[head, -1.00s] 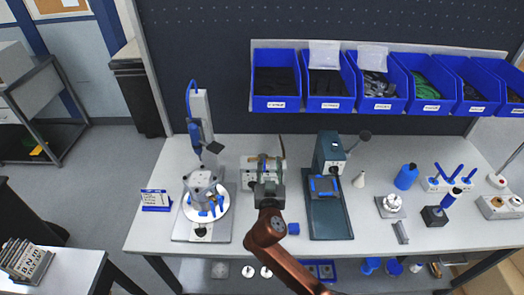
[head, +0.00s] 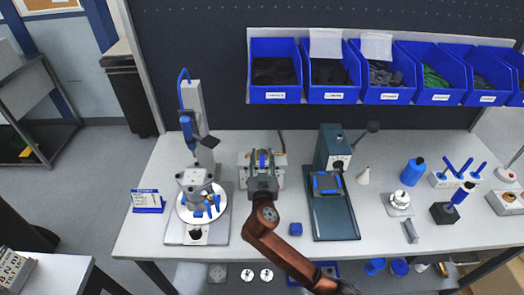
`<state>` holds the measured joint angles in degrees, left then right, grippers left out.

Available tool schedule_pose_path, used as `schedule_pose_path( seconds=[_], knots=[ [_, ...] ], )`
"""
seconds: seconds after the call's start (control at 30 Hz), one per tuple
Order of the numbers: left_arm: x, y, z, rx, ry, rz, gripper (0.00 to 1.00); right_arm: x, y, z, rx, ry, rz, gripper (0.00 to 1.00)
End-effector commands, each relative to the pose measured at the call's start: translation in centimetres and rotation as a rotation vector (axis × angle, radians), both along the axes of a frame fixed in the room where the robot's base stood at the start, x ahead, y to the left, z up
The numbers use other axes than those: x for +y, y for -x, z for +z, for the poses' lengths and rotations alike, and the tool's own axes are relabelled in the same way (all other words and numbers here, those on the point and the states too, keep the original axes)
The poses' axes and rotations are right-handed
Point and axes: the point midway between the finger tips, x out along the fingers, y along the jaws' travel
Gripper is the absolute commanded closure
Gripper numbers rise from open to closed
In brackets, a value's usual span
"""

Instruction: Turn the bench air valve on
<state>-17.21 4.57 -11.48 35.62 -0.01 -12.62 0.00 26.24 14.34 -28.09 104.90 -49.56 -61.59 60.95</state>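The bench air valve (head: 243,172) appears to be the small grey unit at the middle back of the bench, largely hidden behind my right gripper. A blue part (head: 263,158), possibly its handle, shows between the fingers. My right gripper (head: 263,157) reaches over the unit from the front, its fingers apart on either side of the blue part. I see gaps beside the blue part, but the exact handle position is hidden. My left gripper is not in view.
A round-plate fixture (head: 196,235) stands left, and a green press (head: 335,218) stands right. Blue bins (head: 275,95) hang above the back.

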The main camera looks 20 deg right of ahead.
Motion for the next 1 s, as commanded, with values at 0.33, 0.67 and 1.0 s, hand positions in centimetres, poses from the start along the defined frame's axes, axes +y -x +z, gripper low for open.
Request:
schedule_pose_path(
  seconds=[0.33, 0.67, 1.0],
  knots=[
    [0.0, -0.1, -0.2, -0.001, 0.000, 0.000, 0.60, -0.8, -3.0, 0.0, 0.000, 0.000, 0.001, 0.69],
    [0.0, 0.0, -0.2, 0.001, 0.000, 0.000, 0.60, -0.8, -3.1, 0.0, 0.001, -0.001, 0.001, 0.75],
    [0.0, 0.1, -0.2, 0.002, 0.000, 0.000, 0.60, -0.8, -3.1, -0.1, 0.001, -0.001, 0.001, 0.98]
  ],
)
